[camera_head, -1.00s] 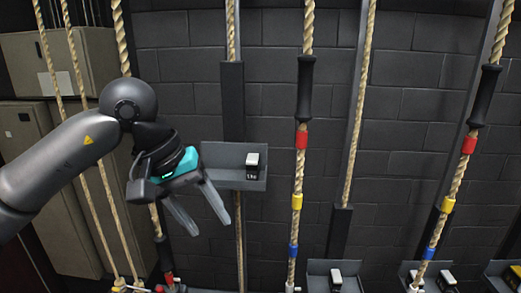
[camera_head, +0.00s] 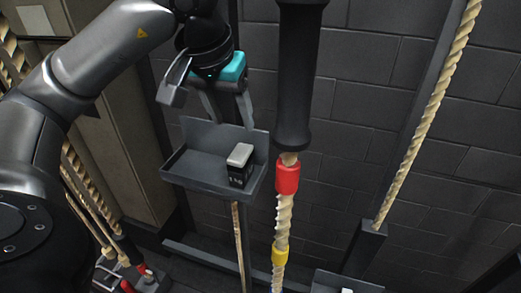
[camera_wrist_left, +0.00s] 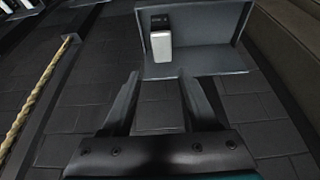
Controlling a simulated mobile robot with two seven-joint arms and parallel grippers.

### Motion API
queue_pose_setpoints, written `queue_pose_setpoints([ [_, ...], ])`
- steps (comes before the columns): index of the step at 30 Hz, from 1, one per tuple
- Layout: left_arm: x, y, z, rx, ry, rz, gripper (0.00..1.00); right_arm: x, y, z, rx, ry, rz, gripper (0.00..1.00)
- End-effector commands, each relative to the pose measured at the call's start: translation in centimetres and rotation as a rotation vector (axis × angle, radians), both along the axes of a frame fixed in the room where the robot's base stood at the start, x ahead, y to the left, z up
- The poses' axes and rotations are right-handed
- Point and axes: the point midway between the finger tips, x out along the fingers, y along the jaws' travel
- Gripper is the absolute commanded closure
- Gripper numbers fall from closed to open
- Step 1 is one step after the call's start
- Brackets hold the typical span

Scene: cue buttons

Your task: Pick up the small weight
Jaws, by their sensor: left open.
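The small weight (camera_head: 240,165) is a dark block with a pale grey top. In the left wrist view the weight (camera_wrist_left: 161,44) sits toward the left of the tray (camera_wrist_left: 210,62), beyond the fingertips. My left gripper (camera_head: 229,112) has a teal band and is open and empty. Its fingers point down at the tray's back edge, apart from the weight. In the left wrist view the gripper (camera_wrist_left: 160,82) shows both fingers spread. My right gripper is not in view.
A thick rope with a black sleeve (camera_head: 300,75) and a red band (camera_head: 288,177) hangs just right of the tray. Another rope (camera_head: 430,115) is farther right. A second tray (camera_head: 345,283) is cut off at the bottom. A dark brick wall stands behind.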

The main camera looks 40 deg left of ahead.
Motion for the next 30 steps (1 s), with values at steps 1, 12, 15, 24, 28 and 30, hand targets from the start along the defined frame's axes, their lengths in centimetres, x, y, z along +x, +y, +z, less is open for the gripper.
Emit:
queue_pose_setpoints([
  [1, 0.0, 0.0, -0.1, 0.001, 0.001, 0.000, 0.40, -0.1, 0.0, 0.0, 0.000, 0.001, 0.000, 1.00],
  [12, 1.9, 0.7, -5.5, -0.001, 0.008, 0.001, 0.40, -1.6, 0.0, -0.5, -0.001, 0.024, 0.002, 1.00],
  [15, 2.6, 0.9, -7.1, -0.001, 0.006, 0.001, 0.40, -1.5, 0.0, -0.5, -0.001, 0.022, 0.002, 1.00],
  [24, 3.6, 1.2, -9.5, -0.001, 0.002, 0.000, 0.40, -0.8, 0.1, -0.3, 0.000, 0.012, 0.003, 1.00],
  [28, 3.8, 1.4, -10.6, 0.000, 0.005, 0.002, 0.40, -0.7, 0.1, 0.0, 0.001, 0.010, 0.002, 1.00],
  [30, 3.9, 1.6, -11.4, 0.000, 0.006, 0.002, 0.40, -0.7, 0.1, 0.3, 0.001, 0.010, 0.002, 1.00],
])
